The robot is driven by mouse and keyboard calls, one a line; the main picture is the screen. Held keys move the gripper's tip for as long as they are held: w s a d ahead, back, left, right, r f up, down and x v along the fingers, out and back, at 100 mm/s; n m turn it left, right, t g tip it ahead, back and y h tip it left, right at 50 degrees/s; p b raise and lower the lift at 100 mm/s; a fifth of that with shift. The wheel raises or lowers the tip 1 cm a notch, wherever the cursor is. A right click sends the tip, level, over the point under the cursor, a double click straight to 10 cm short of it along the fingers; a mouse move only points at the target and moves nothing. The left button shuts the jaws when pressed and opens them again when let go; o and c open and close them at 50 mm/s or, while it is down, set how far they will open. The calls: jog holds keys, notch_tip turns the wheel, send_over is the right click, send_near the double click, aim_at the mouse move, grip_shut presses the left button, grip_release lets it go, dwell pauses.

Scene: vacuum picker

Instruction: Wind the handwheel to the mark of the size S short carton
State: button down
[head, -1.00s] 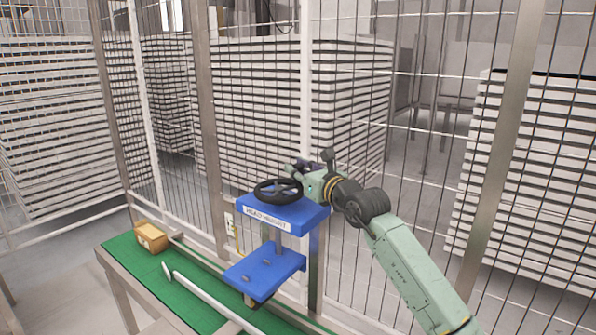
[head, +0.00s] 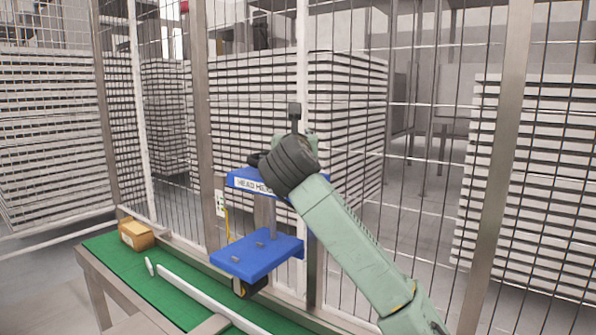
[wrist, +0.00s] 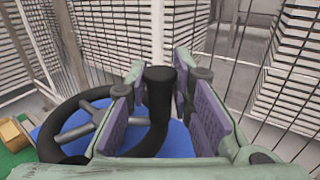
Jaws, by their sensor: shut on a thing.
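The black handwheel (wrist: 75,120) sits on top of a blue block (head: 240,181) labelled as head height. In the head view my arm covers most of the wheel (head: 256,160). In the wrist view its upright black knob (wrist: 160,90) stands between the purple pads of my gripper (wrist: 158,92), which is shut on it. A lower blue plate (head: 258,257) hangs under the block. A small pale scale with a yellow strip (head: 220,204) is left of the block; its marks are too small to read. A brown carton (head: 137,235) sits at the green table's left end.
The green table (head: 178,297) carries a pale rail (head: 205,297) along it. A wire fence with metal posts (head: 207,130) stands close behind the handwheel, with stacks of white slabs (head: 255,115) beyond it.

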jog(key=m+h+b, duration=0.1)
jog(key=s+m+h+b, duration=0.1)
jog(key=h+b, duration=0.2)
jog(key=b, duration=0.1)
jog(key=shift+s+a+f+m+g, duration=0.2)
jog(key=shift+f+m+g, duration=0.2)
jog(key=m+g+h+b, duration=0.1)
jog(key=s+m+h+b, duration=0.1)
jog(key=h+b, duration=0.1)
jog(key=m+g+h+b, duration=0.1)
jog(key=h, duration=0.1)
jog(key=shift+s+a+r+m+g+b, duration=0.2)
jog(key=shift+a+r+m+g+b, duration=0.1)
jog(key=shift+r+b, duration=0.05)
jog(key=c, duration=1.5)
grip_release()
jog(key=v, duration=1.2)
jog(key=shift+f, duration=0.1)
